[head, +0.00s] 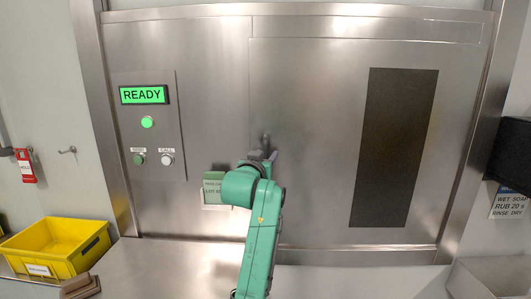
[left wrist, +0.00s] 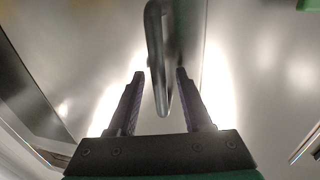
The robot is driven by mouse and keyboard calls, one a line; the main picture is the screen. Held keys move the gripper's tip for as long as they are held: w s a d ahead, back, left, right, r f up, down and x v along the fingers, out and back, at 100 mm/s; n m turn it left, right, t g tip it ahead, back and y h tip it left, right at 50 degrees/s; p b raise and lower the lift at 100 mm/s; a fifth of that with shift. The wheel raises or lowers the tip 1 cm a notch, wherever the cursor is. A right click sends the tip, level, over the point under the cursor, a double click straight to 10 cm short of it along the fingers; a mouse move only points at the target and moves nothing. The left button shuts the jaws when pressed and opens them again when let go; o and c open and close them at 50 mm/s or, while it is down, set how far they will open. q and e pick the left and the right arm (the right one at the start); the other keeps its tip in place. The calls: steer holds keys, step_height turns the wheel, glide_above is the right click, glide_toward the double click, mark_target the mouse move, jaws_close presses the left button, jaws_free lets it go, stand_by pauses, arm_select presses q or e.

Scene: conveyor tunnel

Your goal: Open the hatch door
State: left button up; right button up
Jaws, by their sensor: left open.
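The hatch door (head: 310,80) is a brushed steel panel with a tall dark window (head: 394,150). It looks shut, flush with the panel to its left. Its handle (head: 266,142) is near the door's left edge and is mostly hidden behind my left gripper (head: 262,156). In the left wrist view, the handle (left wrist: 154,40) is a dark rounded bar. My left gripper (left wrist: 160,73) is open, with one finger on each side of the handle's end. I see gaps on both sides, so neither finger visibly touches it. My right gripper is not in view.
A panel with a green READY display (head: 144,95) and buttons is left of the door. A green card (head: 213,188) sits in a holder behind my arm. A yellow bin (head: 55,247) stands at left on the steel counter (head: 170,265). A dark box (head: 510,152) juts in at right.

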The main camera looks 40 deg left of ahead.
arm_select(q)
steer(key=shift+s, duration=0.1)
jaws_close()
stand_by(1.3)
